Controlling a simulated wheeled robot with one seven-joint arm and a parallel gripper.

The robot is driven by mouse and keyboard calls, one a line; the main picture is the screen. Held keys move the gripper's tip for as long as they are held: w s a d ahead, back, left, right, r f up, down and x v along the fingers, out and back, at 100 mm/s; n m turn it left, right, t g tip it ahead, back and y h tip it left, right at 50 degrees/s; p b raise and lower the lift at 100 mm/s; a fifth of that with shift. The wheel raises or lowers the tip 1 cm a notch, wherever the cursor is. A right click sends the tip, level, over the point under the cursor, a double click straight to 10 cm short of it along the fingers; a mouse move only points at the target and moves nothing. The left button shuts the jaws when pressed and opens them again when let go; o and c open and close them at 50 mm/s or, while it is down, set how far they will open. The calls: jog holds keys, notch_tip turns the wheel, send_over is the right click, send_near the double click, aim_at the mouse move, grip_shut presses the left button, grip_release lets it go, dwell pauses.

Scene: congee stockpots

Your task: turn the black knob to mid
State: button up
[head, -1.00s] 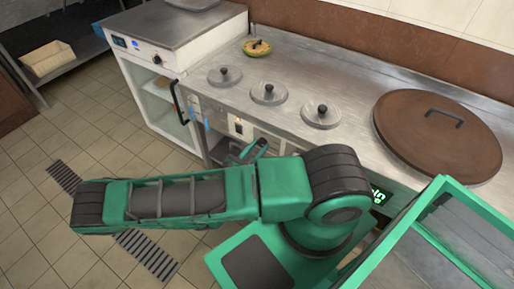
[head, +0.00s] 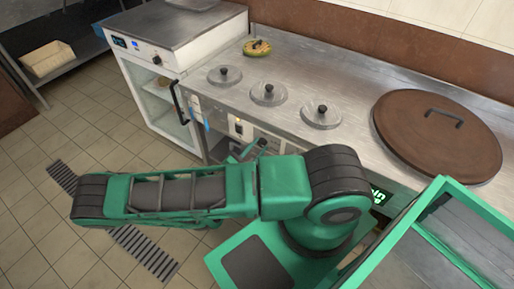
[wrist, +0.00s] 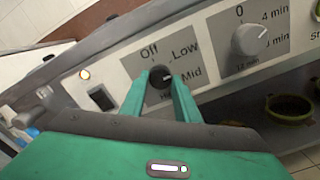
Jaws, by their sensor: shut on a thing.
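In the wrist view the black knob (wrist: 160,74) sits on a grey label plate on the slanted control panel (wrist: 208,62). Printed around it are Off, Low and Mid, with a partly hidden Hi below. My gripper (wrist: 160,84) has its two green fingers on either side of the knob, shut on it. The knob's pointer is too small and shaded to read with certainty. In the head view my gripper (head: 250,150) is at the counter's front, mostly hidden behind my arm, and the black knob cannot be made out.
A grey timer knob (wrist: 249,39) is right of the black knob. Lidded round wells (head: 268,93) and a brown lid (head: 437,135) are on the counter.

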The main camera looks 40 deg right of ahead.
jog(key=m, duration=0.5)
jog(key=shift+w+a, duration=0.2)
jog(key=shift+w, duration=0.1)
dwell(0.5)
jog(key=o, duration=0.9)
jog(key=shift+c, duration=0.2)
jog(key=shift+o, duration=0.9)
jog(key=shift+s+d, duration=0.1)
jog(key=shift+s, duration=0.05)
jog(key=v, duration=1)
jog(key=shift+a, duration=0.4)
jog(key=shift+s, duration=0.1)
